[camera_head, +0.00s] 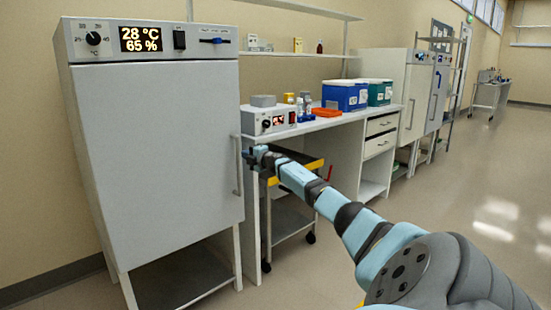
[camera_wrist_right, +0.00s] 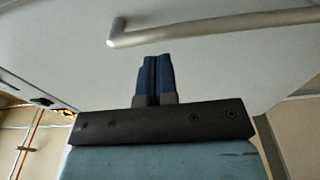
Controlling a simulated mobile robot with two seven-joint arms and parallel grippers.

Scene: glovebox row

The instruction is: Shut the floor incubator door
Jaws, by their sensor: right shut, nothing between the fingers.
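The floor incubator (camera_head: 150,42) stands at the left in the head view, a light grey cabinet on an open stand with a lit display reading 28 °C and 65 %. Its door (camera_head: 155,150) looks flush with the front or nearly so; a small gap cannot be ruled out. The vertical door handle (camera_head: 238,165) is at the door's right edge. My right gripper (camera_head: 250,156) is just right of this handle, shut and empty. In the right wrist view, its blue fingertips (camera_wrist_right: 157,62) point at the pale door panel, beside the handle bar (camera_wrist_right: 200,32). My left gripper is not in view.
A bench (camera_head: 345,118) right of the incubator carries a small grey instrument (camera_head: 268,120), an orange tray (camera_head: 327,112) and blue (camera_head: 345,95) and green boxes (camera_head: 377,92). A cart (camera_head: 288,222) stands under it. The floor at right is clear.

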